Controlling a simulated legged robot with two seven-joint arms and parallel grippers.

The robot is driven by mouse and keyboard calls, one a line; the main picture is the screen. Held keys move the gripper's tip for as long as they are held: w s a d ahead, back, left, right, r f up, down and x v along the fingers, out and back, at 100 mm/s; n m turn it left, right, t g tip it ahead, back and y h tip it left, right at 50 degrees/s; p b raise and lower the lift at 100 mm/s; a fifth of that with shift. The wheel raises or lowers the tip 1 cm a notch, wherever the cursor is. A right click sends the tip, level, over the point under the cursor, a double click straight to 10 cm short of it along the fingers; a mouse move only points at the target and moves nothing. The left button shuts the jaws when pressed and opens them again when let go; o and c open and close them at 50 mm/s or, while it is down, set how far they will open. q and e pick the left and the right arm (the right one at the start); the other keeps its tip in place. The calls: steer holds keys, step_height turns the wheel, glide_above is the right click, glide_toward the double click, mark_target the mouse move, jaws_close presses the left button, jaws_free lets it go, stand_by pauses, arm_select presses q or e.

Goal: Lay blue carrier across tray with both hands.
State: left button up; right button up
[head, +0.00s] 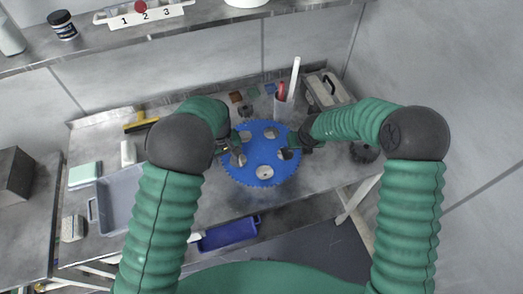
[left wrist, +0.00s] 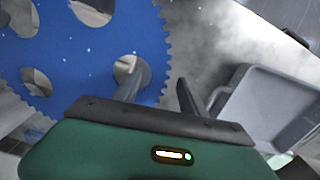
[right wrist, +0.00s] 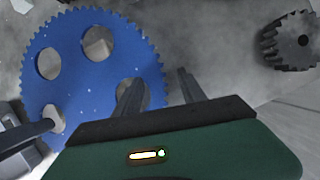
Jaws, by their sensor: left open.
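The blue carrier (head: 258,172) is a toothed disc with several round holes, on the grey bench in the middle of the head view. The grey tray (head: 111,213) is at the left of the bench, apart from the carrier; it also shows in the left wrist view (left wrist: 262,98). My left gripper (head: 232,150) is open at the carrier's left rim, one finger over the disc and the other outside its teeth. My right gripper (head: 294,149) is at the right rim, its fingers apart in the right wrist view (right wrist: 158,88). Contact with the rim is unclear.
A dark gear (head: 364,152) lies right of the carrier. A holder with a white stick (head: 295,75) and a grey box (head: 328,90) stand behind. A yellow-handled brush (head: 140,125), white bottle (head: 128,153) and pale green block (head: 83,174) are near the tray. A blue bin (head: 228,232) sits below the bench edge.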

arm_select(q)
steer(key=shift+a+f, duration=0.1)
steer(key=shift+a, duration=0.35)
steer(key=c, duration=0.4)
arm_select(e)
steer(key=shift+a, duration=0.5)
steer(key=c, duration=0.4)
arm_select(q)
steer(key=shift+a, duration=0.1)
steer(key=c, duration=0.3)
arm_select(e)
steer(key=shift+a, duration=0.1)
steer(key=c, duration=0.3)
arm_select(q)
jaws_close()
arm_select(e)
jaws_close()
arm_select(q)
steer(key=shift+d, duration=0.35)
arm_select(e)
steer(key=shift+d, duration=0.4)
arm_select(q)
steer(key=shift+a, duration=0.15)
arm_select(e)
steer(key=shift+a, duration=0.1)
